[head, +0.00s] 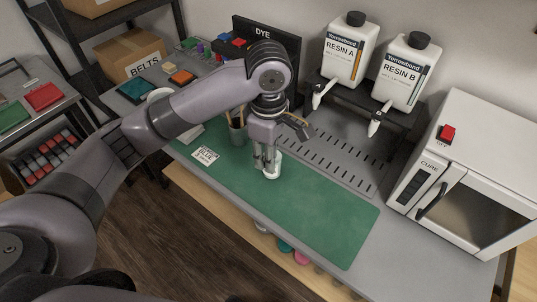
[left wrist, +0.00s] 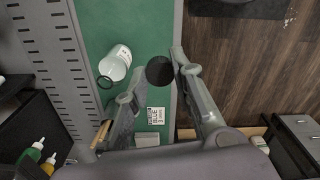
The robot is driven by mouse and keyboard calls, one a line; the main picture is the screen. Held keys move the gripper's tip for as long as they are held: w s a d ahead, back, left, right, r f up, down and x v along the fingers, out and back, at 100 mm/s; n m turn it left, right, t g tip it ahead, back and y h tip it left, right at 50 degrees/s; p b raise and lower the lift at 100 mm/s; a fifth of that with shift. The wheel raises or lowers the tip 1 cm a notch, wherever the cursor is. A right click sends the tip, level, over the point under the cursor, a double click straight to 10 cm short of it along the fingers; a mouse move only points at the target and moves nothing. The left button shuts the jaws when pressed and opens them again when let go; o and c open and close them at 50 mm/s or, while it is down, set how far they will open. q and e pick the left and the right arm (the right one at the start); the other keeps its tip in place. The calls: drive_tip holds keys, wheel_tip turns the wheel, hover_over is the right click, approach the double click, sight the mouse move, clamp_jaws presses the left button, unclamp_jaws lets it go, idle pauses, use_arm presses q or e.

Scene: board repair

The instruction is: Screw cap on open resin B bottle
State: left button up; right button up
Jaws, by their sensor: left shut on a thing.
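My left gripper (head: 263,163) reaches down over the green mat. In the left wrist view its two fingers (left wrist: 157,73) are shut on a round black cap (left wrist: 160,71). The cap is apart from the bottle's mouth in the wrist view. A large bottle marked RESIN B (head: 407,72) sits on the rear stand with a black cap on.
A RESIN A bottle (head: 348,50) stands beside it on the black stand. The white CURE oven (head: 466,170) is at the right. A pen cup (head: 237,134) and a printed card (head: 205,155) are left of the gripper. The right part of the green mat (head: 335,215) is clear.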

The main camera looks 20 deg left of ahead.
use_arm(q)
drive_tip(key=shift+s+a+m, duration=0.15)
drive_tip(key=shift+a+m, duration=0.05)
drive_tip(key=shift+m, duration=0.2)
drive_tip(key=s+a+m, duration=0.5)
drive_tip(key=s+m, duration=0.2)
drive_tip(key=m, duration=0.8)
drive_tip(key=shift+s+a+f+m, duration=0.15)
drive_tip(key=shift+s+a+m, duration=0.05)
drive_tip(key=shift+s+m, duration=0.2)
